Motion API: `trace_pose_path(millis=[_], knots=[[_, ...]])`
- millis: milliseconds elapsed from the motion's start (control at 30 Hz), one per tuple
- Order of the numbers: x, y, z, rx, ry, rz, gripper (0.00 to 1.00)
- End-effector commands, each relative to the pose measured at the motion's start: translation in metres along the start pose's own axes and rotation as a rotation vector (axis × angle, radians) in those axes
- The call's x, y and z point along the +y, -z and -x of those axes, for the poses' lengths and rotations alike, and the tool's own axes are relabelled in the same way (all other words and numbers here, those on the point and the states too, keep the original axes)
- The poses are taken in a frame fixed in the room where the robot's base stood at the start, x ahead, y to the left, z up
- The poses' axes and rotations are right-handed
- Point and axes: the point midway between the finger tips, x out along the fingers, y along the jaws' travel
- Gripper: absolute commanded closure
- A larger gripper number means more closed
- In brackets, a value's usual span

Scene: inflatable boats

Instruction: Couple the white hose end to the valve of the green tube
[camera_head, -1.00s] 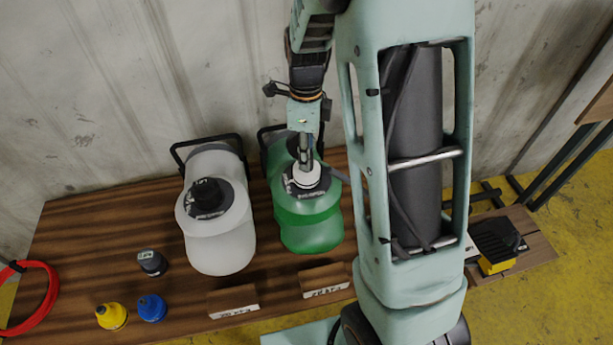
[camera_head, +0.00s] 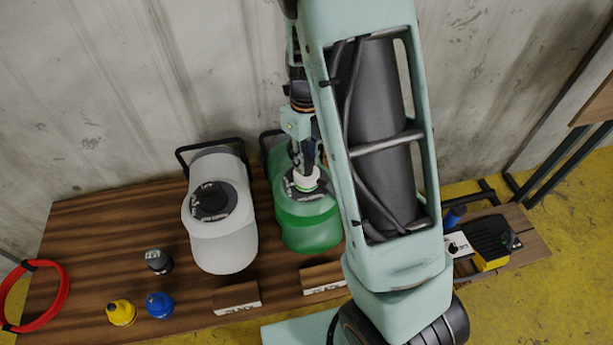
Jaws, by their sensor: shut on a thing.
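The green tube (camera_head: 306,229) stands on the wooden table, with a dark lettered ring (camera_head: 318,192) around its valve. The white hose end (camera_head: 306,179) is at the middle of this ring, over the valve. My gripper (camera_head: 308,165) points down and is shut on the white hose end. The valve itself is hidden under the hose end and gripper, so I cannot tell whether the two are coupled. My arm covers the right side of the green tube.
A white tube (camera_head: 222,232) with a dark ring stands close left. A black cap (camera_head: 158,261), yellow cap (camera_head: 121,312), blue cap (camera_head: 159,305) and red hose coil (camera_head: 62,298) lie farther left. A black-and-yellow foot pump (camera_head: 490,242) sits right, beyond my arm.

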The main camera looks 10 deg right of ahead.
Motion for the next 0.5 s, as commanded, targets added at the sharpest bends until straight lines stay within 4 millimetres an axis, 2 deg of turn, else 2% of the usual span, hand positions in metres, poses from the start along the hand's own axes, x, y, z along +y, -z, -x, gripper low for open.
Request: trace_pose_path(millis=[267, 300, 433, 500], knots=[[-0.0005, 0.0001, -0.0002, 0.000, 0.001, -0.022, 1.00], [-0.0005, 0.0001, -0.0002, -0.001, 0.001, -0.022, 0.72], [-0.0004, 0.0000, -0.0001, -0.001, 0.000, -0.021, 0.58], [-0.0004, 0.0000, -0.0001, -0.001, 0.000, -0.021, 0.56]])
